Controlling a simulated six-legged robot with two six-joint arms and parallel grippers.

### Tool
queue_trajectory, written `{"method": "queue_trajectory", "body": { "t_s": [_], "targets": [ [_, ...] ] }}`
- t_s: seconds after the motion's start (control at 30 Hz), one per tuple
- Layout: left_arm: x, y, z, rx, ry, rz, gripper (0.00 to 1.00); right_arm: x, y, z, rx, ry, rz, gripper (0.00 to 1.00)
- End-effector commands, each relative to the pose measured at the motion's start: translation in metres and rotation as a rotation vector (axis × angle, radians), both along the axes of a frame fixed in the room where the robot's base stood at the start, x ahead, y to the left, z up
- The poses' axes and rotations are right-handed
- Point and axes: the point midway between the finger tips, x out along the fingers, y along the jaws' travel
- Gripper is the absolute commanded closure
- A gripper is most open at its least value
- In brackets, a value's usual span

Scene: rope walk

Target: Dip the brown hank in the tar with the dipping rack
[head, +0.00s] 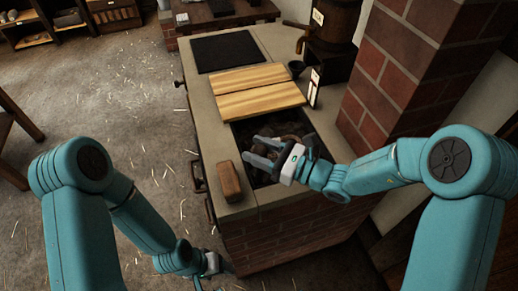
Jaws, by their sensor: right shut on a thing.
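My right gripper (256,151) reaches in from the right over a dark rectangular opening (255,129) in the counter. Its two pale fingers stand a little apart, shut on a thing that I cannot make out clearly. Brown, rounded, rope-like lumps (291,131) lie in the opening beside the fingers; I cannot tell whether one is the brown hank. The tar and the dipping rack cannot be told apart in the dark opening. My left gripper (212,266) hangs low by the counter's front side, its fingertips hard to make out.
Wooden boards (260,101) cover the counter (208,123) behind the opening, with a dark panel (224,51) beyond. A brown block (230,181) sits on the near left rim. A small card (314,88) stands at the right. A brick pillar (400,77) rises close to my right arm.

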Motion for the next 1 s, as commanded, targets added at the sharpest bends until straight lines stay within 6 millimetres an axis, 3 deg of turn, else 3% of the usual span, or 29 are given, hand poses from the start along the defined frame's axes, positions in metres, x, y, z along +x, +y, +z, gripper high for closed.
{"method": "queue_trajectory", "body": {
  "t_s": [0.3, 0.6, 0.63, 0.67, 0.7, 1.0],
  "targets": [
    [0.0, 0.0, -0.04, 0.0, 0.0, 0.0, 0.34, 0.0, 0.0, -0.048, 0.0, 0.0, 0.001, 1.0],
    [0.0, 0.0, -0.037, 0.0, 0.0, 0.0, 0.34, -0.001, 0.0, -0.048, -0.005, 0.007, 0.001, 1.0],
    [0.0, 0.0, -0.037, 0.0, 0.0, 0.0, 0.34, -0.001, 0.0, -0.049, -0.005, 0.007, 0.001, 0.45],
    [0.0, 0.0, -0.037, 0.0, 0.0, 0.0, 0.34, -0.001, 0.0, -0.049, -0.005, 0.007, 0.001, 0.35],
    [0.0, 0.0, -0.037, 0.0, 0.0, 0.0, 0.34, -0.001, 0.0, -0.048, -0.004, 0.007, 0.001, 0.32],
    [0.0, 0.0, -0.037, 0.0, 0.0, 0.0, 0.34, -0.001, 0.0, -0.046, -0.001, 0.002, 0.001, 0.32]
  ]
}}
